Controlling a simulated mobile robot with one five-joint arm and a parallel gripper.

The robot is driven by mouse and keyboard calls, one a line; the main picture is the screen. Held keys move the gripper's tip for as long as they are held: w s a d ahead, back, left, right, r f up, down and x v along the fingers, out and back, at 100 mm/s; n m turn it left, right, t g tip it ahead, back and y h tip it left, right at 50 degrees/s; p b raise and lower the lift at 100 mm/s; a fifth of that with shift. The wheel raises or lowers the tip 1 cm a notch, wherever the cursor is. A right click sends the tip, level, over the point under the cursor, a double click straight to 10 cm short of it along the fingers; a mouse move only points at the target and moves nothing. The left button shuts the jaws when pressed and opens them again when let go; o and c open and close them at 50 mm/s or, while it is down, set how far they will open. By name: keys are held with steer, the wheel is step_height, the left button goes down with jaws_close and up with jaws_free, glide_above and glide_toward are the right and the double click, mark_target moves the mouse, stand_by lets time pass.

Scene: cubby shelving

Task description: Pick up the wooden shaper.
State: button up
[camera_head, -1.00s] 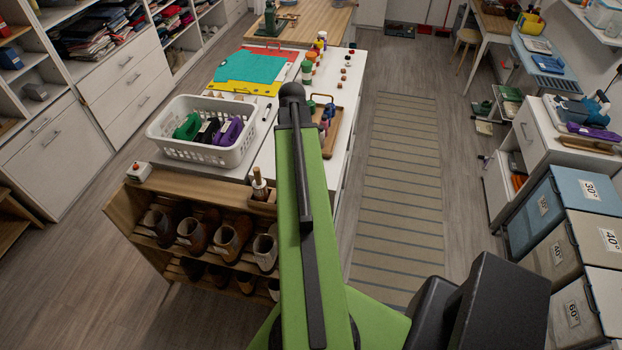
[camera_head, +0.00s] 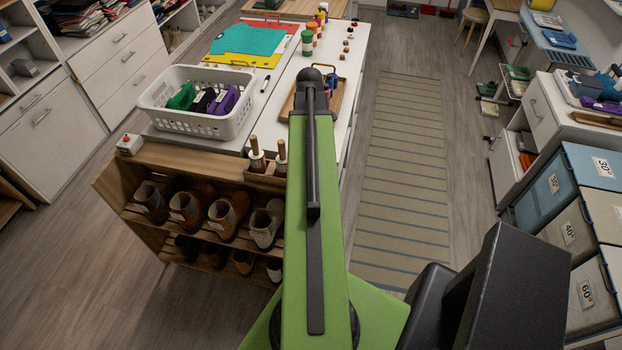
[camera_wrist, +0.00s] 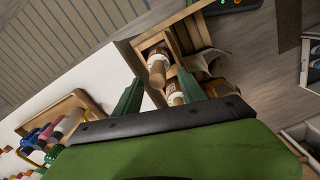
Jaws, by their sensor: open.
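Two upright wooden pieces with pale bands, a left one (camera_head: 257,156) and a right one (camera_head: 281,158), stand in a small wooden box (camera_head: 262,180) on top of the shoe rack. I take them as the likeliest wooden shapers, but cannot confirm which one is meant. In the wrist view one wooden piece (camera_wrist: 158,66) lies beyond and between my fingertips, and another (camera_wrist: 174,93) is nearer the right finger. My gripper (camera_wrist: 157,84) is open with two green fingers apart and nothing visibly held. My arm hides the gripper in the head view.
The wooden rack (camera_head: 200,157) holds several brown shoes. A white basket (camera_head: 200,122) with coloured items stands behind its top. A wooden tray (camera_head: 335,100) sits on the white counter (camera_head: 345,50). Bare floor (camera_head: 70,240) lies left, and a striped mat (camera_head: 400,190) right.

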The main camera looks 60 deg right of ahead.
steer(key=shift+f, duration=0.3)
step_height(320, 180, down, 6)
steer(key=b, duration=0.5)
steer(key=shift+w+d+r, duration=0.1)
steer(key=shift+d+r, duration=0.05)
steer(key=shift+r, duration=0.3)
jaws_close()
stand_by(0.5)
